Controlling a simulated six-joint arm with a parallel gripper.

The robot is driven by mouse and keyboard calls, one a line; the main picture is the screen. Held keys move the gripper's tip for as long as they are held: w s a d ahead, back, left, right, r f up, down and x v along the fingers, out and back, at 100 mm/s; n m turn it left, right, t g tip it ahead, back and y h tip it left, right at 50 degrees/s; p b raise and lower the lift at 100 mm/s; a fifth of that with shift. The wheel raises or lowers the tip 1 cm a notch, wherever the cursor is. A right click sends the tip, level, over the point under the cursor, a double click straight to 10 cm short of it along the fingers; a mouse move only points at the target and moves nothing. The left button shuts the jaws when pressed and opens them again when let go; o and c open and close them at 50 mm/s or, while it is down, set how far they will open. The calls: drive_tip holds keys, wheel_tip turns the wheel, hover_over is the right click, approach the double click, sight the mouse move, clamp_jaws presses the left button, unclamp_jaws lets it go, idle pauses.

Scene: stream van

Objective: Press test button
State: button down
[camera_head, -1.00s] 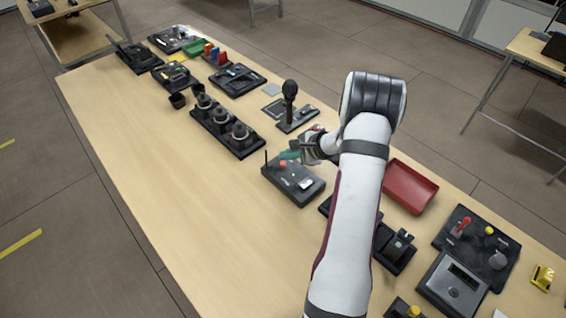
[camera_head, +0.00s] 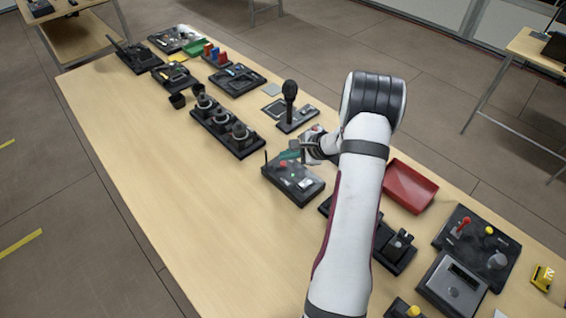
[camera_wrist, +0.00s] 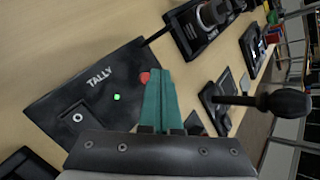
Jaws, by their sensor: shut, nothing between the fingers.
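A black box marked TALLY (camera_head: 299,190) lies on the table. It also shows in the wrist view (camera_wrist: 60,95), with a lit green light (camera_wrist: 117,97), a red piece (camera_wrist: 145,77) and a small silver round part (camera_wrist: 78,117) in a raised dark block. No label saying test is readable. The red piece shows in the head view (camera_head: 282,164). My gripper (camera_head: 286,155) is shut and empty, its teal fingers over the box's far edge. In the wrist view the fingers (camera_wrist: 158,72) are beside the red piece and partly cover it; I cannot tell whether they touch.
A thin dark antenna rises at the box's left corner. A microphone on a stand (camera_head: 290,100) is behind my gripper. A block with several round knobs (camera_head: 228,128) is to the left, a red tray (camera_head: 410,186) to the right. The table's front left is clear.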

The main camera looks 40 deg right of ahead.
idle(0.3)
drive_tip(key=shift+f, duration=0.4)
drive_tip(key=shift+f, duration=0.45)
idle(0.4)
drive_tip(key=shift+r, duration=0.85)
drive_tip(key=shift+r, duration=2.5)
